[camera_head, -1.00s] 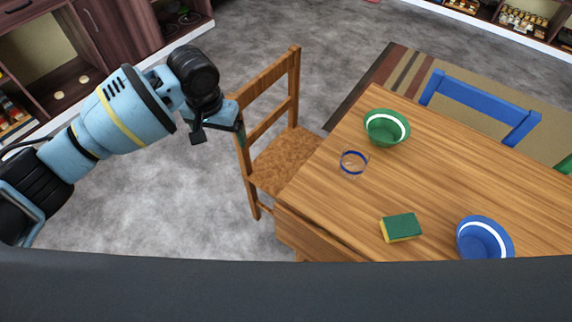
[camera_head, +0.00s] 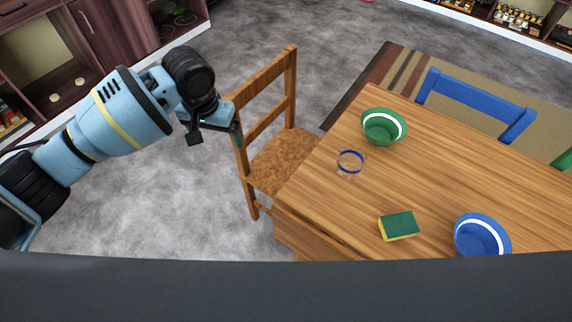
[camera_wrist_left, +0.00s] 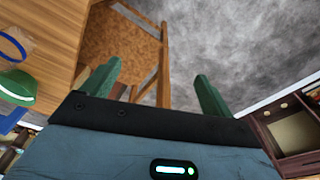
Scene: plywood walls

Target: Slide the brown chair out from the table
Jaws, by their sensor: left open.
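The brown wooden chair (camera_head: 284,157) stands at the left end of the wooden table (camera_head: 440,180), its seat partly hidden by the tabletop corner. Its backrest faces left, toward my left arm. My left gripper (camera_head: 216,136) is at the near upright of the backrest; one finger overlaps the upright in the head view, and I cannot tell if they touch. In the left wrist view the two green fingers (camera_wrist_left: 158,85) are wide apart, with the chair's seat and frame (camera_wrist_left: 125,48) beyond and between them. My right gripper is not in view.
A green bowl (camera_head: 384,126), a clear blue-rimmed glass (camera_head: 350,163), a green-yellow sponge (camera_head: 398,226) and a blue bowl (camera_head: 481,237) are on the table. A blue chair (camera_head: 476,100) stands at its far side. Grey floor (camera_head: 160,215) left of the brown chair is clear.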

